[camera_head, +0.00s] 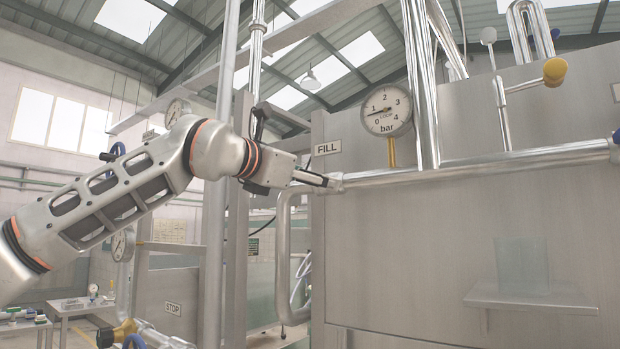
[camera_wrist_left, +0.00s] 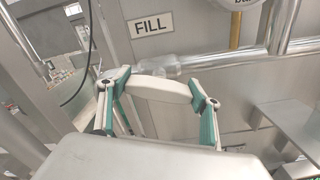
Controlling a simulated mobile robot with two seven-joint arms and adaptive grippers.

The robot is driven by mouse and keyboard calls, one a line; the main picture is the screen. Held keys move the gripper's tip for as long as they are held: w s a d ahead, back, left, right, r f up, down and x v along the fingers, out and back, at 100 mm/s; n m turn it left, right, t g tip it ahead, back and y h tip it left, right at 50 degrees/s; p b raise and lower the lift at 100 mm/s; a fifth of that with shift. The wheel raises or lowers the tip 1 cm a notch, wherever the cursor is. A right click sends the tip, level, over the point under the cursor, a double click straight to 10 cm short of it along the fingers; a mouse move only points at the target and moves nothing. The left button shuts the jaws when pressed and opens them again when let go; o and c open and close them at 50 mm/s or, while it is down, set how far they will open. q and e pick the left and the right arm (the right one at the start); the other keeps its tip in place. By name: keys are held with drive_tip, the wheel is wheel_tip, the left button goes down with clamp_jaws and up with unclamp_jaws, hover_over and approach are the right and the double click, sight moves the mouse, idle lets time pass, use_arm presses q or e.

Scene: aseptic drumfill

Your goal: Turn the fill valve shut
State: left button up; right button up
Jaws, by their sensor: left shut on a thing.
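The fill valve is on the steel pipe under the FILL sign (camera_head: 327,148). In the left wrist view its pale lever handle (camera_wrist_left: 160,88) lies crosswise between the fingers of my left gripper (camera_wrist_left: 160,100), and the grey valve body (camera_wrist_left: 158,66) is just behind it. In the head view my left gripper (camera_head: 318,180) reaches in from the left to the pipe's left end, beside the valve body (camera_head: 336,182), and hides most of the handle. The left gripper is shut on the handle. My right gripper is in neither view.
A pressure gauge (camera_head: 386,110) hangs above the horizontal pipe (camera_head: 480,165). Upright pipes (camera_head: 420,80) stand close to its right. A yellow-knobbed lever (camera_head: 554,72) is at upper right. A shelf (camera_head: 530,297) with a clear container (camera_head: 522,265) juts from the panel below.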

use_arm(q)
drive_tip(key=m, duration=0.3)
drive_tip(key=shift+m, duration=0.4)
drive_tip(key=m, duration=0.3)
drive_tip(key=shift+s+d+f+m+p, duration=0.1)
drive_tip(key=shift+m+p, duration=0.2)
drive_tip(key=m+p, duration=0.1)
drive_tip(key=m, duration=0.4)
drive_tip(key=shift+f+m, duration=0.15)
drive_tip(key=shift+m, duration=0.55)
drive_tip(key=o, duration=1.1)
drive_tip(key=shift+o, duration=0.2)
drive_tip(key=shift+s, duration=0.1)
drive_tip(key=v, duration=1.2)
